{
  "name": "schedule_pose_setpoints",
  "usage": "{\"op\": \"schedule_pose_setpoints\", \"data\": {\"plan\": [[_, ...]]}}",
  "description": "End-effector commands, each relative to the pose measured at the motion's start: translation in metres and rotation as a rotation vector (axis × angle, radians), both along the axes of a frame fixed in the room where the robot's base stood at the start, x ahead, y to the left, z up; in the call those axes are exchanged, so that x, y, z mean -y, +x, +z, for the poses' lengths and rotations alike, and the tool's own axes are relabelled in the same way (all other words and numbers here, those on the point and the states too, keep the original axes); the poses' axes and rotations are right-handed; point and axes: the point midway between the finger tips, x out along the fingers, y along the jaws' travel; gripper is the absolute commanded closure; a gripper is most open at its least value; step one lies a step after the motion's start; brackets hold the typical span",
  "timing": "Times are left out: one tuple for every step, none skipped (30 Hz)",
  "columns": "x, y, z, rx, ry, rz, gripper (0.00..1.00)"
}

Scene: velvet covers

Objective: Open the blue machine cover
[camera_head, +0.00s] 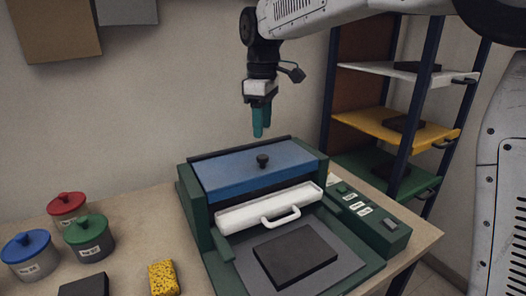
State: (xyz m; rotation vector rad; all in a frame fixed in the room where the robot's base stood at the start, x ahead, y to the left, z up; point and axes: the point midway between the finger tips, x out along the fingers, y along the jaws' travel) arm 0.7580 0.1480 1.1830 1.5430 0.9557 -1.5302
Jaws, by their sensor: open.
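The blue machine cover (256,170) is a flat blue lid on the dark green machine (196,214). It lies closed over the machine's back part. A small dark knob (263,161) stands up from its top. My gripper (261,131) hangs above the back edge of the cover, with its teal fingers pointing down. The gripper is open and empty, and it appears apart from the cover and the knob. The gap between the fingers is hard to see from this side.
A white bar with a handle (270,209) and a black block (295,256) are at the machine's front. Red (67,206), blue (29,254) and green (89,238) lidded pots and a yellow sponge (163,278) stand left. A shelf rack (398,124) stands right.

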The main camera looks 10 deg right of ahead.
Motion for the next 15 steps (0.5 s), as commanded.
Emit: {"op": "schedule_pose_setpoints", "data": {"plan": [[0.0, -0.001, -0.004, -0.007, -0.002, 0.018, 0.5], [0.0, -0.001, -0.006, -0.008, -0.002, 0.024, 0.5], [0.001, -0.001, -0.009, -0.008, -0.002, 0.029, 0.5], [0.001, -0.001, -0.011, -0.007, -0.002, 0.03, 0.5], [0.001, -0.001, -0.015, -0.008, -0.002, 0.03, 0.5], [0.001, -0.001, -0.021, -0.009, -0.002, 0.029, 0.5], [0.001, -0.002, -0.026, -0.009, -0.002, 0.029, 0.5], [0.001, -0.002, -0.031, -0.009, -0.002, 0.029, 0.5], [0.001, -0.002, -0.038, -0.009, -0.003, 0.028, 0.5], [0.001, -0.002, -0.043, -0.009, -0.002, 0.028, 0.5], [0.001, -0.002, -0.048, -0.009, -0.003, 0.028, 0.5], [0.001, -0.002, -0.054, -0.008, -0.003, 0.028, 0.5], [0.001, -0.002, -0.059, -0.009, -0.003, 0.027, 0.5], [0.001, -0.002, -0.063, -0.009, -0.003, 0.027, 0.5], [0.001, -0.001, -0.067, -0.008, -0.003, 0.027, 0.5]]}}
